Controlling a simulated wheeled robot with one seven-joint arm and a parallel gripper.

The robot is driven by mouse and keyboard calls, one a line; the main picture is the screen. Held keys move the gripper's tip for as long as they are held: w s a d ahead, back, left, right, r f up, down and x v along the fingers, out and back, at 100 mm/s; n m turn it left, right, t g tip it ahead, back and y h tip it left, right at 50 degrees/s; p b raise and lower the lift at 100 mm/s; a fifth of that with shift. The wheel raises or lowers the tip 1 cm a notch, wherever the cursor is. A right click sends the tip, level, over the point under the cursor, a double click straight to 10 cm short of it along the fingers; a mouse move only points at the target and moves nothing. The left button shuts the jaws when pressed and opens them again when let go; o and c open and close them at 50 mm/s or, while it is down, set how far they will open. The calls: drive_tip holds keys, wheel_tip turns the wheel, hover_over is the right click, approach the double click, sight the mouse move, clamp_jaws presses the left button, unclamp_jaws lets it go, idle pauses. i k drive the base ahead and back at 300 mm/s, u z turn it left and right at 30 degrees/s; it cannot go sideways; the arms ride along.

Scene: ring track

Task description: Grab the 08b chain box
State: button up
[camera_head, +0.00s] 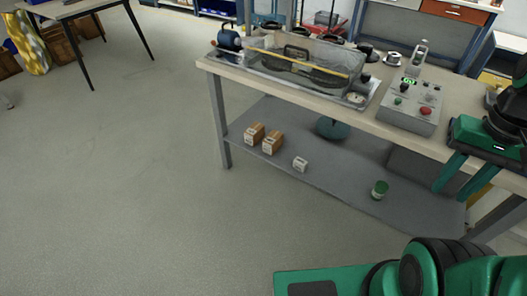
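Two small brown boxes with pale labelled fronts stand side by side on the grey lower shelf of the workbench, a left one (254,133) and a right one (272,143). A smaller whitish box (300,165) sits to their right. The labels are too small to read, so I cannot tell which is the 08b chain box. My gripper (453,193) is at the right, in front of the bench's right end. Its two green fingers are apart with nothing between them, far to the right of the boxes.
The workbench top (455,100) carries a ring track under a clear cover (300,62) and a grey control box (411,106) with buttons. A green can (379,190) stands on the lower shelf. A bench leg (220,120) is left of the boxes. The floor (110,190) at left is clear.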

sight(274, 141)
drive_tip(key=u, duration=0.05)
drive_tip(key=k, duration=0.55)
drive_tip(key=z, duration=0.6)
drive_tip(key=i, duration=1.65)
drive_tip(key=u, duration=1.1)
